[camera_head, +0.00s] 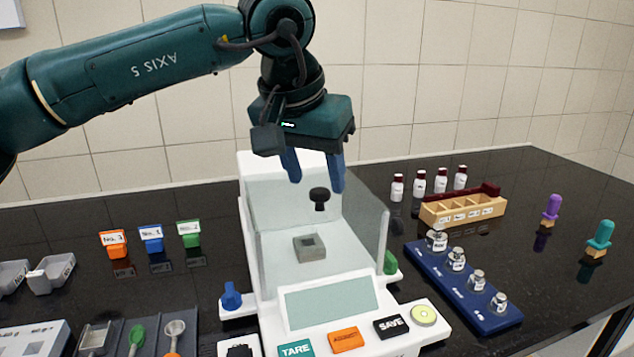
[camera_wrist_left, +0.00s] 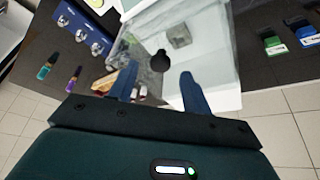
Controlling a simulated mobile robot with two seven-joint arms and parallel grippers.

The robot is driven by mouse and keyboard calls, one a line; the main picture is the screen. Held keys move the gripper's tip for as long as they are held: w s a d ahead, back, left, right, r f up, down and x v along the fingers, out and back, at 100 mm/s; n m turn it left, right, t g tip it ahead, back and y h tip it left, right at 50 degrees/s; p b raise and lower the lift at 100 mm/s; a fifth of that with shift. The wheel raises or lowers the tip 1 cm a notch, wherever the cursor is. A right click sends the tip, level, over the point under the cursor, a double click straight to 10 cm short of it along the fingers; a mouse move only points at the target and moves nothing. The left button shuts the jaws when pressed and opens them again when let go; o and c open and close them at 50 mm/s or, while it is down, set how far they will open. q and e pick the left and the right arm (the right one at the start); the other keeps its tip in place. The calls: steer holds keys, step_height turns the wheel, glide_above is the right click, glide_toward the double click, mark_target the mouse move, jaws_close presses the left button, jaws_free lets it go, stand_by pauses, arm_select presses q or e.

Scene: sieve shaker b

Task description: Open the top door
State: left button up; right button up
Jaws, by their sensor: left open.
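The white balance (camera_head: 262,315) has a clear glass chamber (camera_head: 370,215) in the middle of the head view. A black knob (camera_head: 319,198) stands at the top of the chamber, where the top door is; the clear pane itself is hard to make out. My left gripper (camera_head: 316,184) is open and empty, its blue fingers pointing down just above the knob. In the left wrist view, the knob (camera_wrist_left: 160,61) shows between and a little beyond the fingertips (camera_wrist_left: 158,69), with no clear contact. A small grey block (camera_head: 310,247) sits inside the chamber. My right gripper is out of view.
A blue tray of weights (camera_head: 462,288) and a wooden rack (camera_head: 462,208) with white bottles (camera_head: 419,184) behind are to the right. Coloured numbered holders (camera_head: 151,239) stand left. A grey tool tray (camera_head: 180,325) lies front left. Air around the chamber's top is clear.

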arm_select(q)
steer(key=shift+x, duration=1.2)
steer(key=shift+c, duration=0.6)
jaws_close()
